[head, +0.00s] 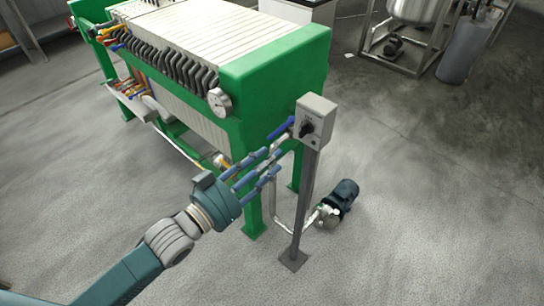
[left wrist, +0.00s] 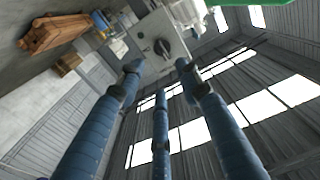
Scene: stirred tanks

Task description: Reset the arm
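My left gripper (head: 272,162) reaches in from the lower left in the head view, beside the front green end of the filter press. Its blue fingers are spread apart with nothing between them, and they point toward the grey control box (head: 316,118) on its post. In the left wrist view the open fingers (left wrist: 160,75) show close up. The control box (left wrist: 150,38) with its black rotary knob (left wrist: 162,47) lies beyond the fingertips, apparently apart from them. The knob also shows in the head view (head: 306,129). My right gripper is in neither view.
The green filter press (head: 285,75) with white plates and a gauge (head: 219,102) stands left of the post (head: 306,195). A teal pump (head: 339,203) sits on the floor to the post's right. A steel tank (head: 415,10) stands at the back. Floor at right is clear.

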